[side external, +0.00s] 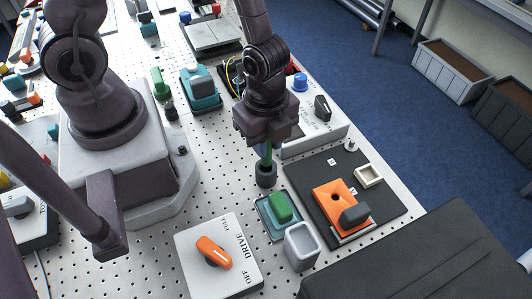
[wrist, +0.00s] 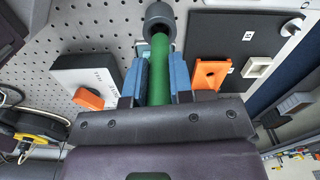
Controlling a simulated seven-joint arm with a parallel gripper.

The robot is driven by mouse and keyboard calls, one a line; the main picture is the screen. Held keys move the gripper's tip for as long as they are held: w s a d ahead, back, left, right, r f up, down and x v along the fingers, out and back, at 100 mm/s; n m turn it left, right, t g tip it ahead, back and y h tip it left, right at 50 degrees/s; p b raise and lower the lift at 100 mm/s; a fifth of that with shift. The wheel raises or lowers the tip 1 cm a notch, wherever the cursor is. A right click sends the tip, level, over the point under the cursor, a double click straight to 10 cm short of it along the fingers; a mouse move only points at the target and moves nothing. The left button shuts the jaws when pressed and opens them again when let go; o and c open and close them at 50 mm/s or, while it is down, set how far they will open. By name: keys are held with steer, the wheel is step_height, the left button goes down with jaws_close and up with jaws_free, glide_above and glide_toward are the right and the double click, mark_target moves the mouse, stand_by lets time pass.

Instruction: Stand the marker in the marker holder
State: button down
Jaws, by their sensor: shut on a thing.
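My gripper (side external: 264,138) points down above the perforated table and is shut on a green marker (side external: 265,153) with a thick dark grey end. In the wrist view, the marker (wrist: 160,75) lies between my two blue fingers (wrist: 160,85), its dark end pointing away from my gripper. A grey open-topped cup, which looks like the marker holder (side external: 301,247), stands at the front, below and right of the marker in the side view. The marker is apart from it. The cup's inside is only partly visible, and I cannot pick it out in the wrist view.
A teal tray with a green block (side external: 280,206) stands directly beside the cup. A black board (side external: 385,208) carries an orange holed block (side external: 332,196) and a small cream square (side external: 369,175). A white DRIVE box (side external: 212,278) with an orange knob is at the front left. A dark case (side external: 440,255) lies front right.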

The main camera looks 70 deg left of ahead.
steer(key=shift+f, duration=1.85)
steer(key=c, duration=1)
jaws_free()
steer(key=shift+f, duration=0.15)
